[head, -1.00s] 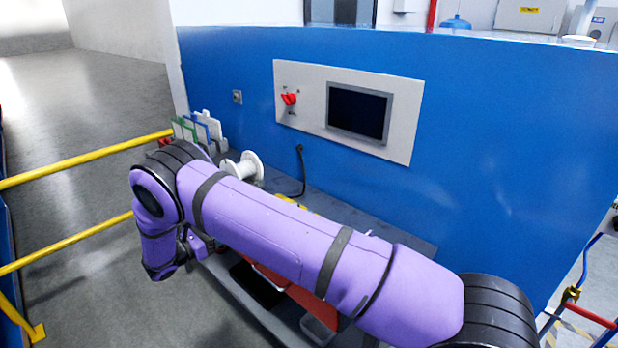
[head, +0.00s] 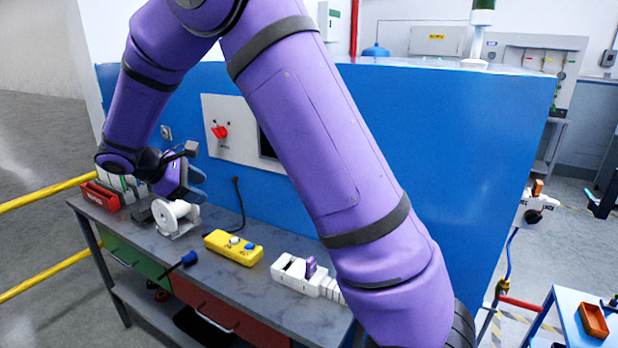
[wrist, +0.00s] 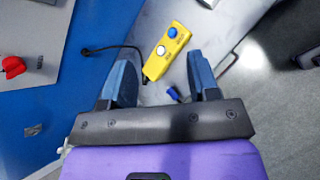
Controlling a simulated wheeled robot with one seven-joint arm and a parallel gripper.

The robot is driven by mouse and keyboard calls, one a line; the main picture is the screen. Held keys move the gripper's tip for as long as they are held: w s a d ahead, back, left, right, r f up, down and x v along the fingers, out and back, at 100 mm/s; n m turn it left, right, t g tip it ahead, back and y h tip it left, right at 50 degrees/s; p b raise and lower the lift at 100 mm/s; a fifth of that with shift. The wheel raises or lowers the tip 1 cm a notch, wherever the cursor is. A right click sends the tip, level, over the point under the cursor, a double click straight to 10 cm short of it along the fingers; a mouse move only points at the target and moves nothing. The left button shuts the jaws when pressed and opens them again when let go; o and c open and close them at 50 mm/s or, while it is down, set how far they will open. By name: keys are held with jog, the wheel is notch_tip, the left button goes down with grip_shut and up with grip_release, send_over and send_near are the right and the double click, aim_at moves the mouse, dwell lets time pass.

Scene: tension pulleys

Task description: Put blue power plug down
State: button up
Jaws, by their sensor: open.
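A small blue object with a dark stem (head: 188,259) lies at the front edge of the grey workbench (head: 215,290). Its blue end also shows in the wrist view (wrist: 174,94). It may be the blue power plug, but its shape is too small to be sure. My gripper (head: 200,168) is open above the left part of the bench, near the blue wall. In the wrist view my gripper (wrist: 161,75) has its fingers wide apart, with nothing held between them. The blue object shows beyond the gap, apart from the fingers.
A yellow control box (head: 233,247) with buttons lies mid-bench, near a black cable (head: 239,205). A white power strip (head: 290,272) with a purple plug (head: 311,266) is at the right. A white spool (head: 177,218) and red holder (head: 101,196) stand left. Yellow rails (head: 45,193) border the floor.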

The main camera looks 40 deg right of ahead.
jog(key=s+d+r+m+t+y, duration=0.1)
jog(key=s+d+r+m+y, duration=0.2)
jog(key=s+r, duration=0.35)
jog(key=s+d+r+m+y, duration=0.2)
jog(key=s+r+m, duration=0.15)
jog(key=s, duration=0.65)
jog(key=s+r+m+t+y, duration=0.2)
jog(key=s+m+t+y, duration=0.2)
jog(key=s, duration=1.3)
jog(key=shift+s+a+r+m+t+y, duration=0.25)
jog(key=shift+a+m+t+y, duration=0.1)
jog(key=shift+t, duration=0.15)
